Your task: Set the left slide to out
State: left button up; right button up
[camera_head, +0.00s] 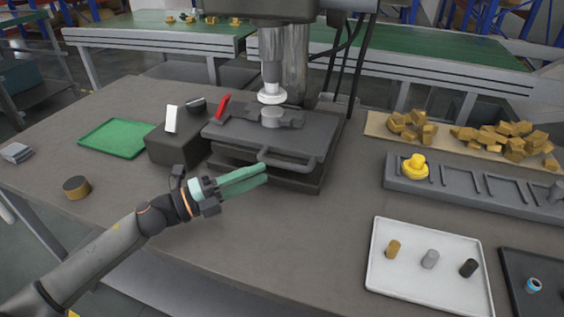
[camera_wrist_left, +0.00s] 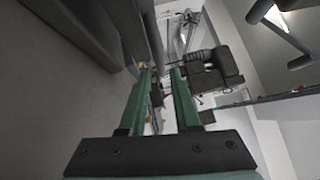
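The slide (camera_head: 250,140) is a dark grey flat plate on a low base under the machine's head, with a bar handle (camera_head: 290,160) along its front. A clamp-like fixture sits on top of it. My left gripper (camera_head: 266,172) has green fingers pointing right, with the tips just in front of and below the handle's left end. The wrist view shows a clear gap between the two fingers (camera_wrist_left: 160,80), with nothing evidently held. I cannot tell whether the fingers touch the handle. My right gripper is not in view.
A dark box with a white switch plate (camera_head: 171,119) and a red lever (camera_head: 222,105) stand left of the slide. A green mat (camera_head: 113,138) and a round brown-topped piece (camera_head: 76,187) lie further left. A white tray (camera_head: 380,285), grey rack (camera_head: 400,172) and brass parts are right.

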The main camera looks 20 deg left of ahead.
aim_at(278, 166)
pick_arm(q)
jog(key=x, duration=0.6)
jog(key=shift+w+d+r+p, duration=0.1)
jog(key=shift+w+d+p, duration=0.1)
jog(key=shift+p, duration=0.15)
grip_shut()
dwell(1.1)
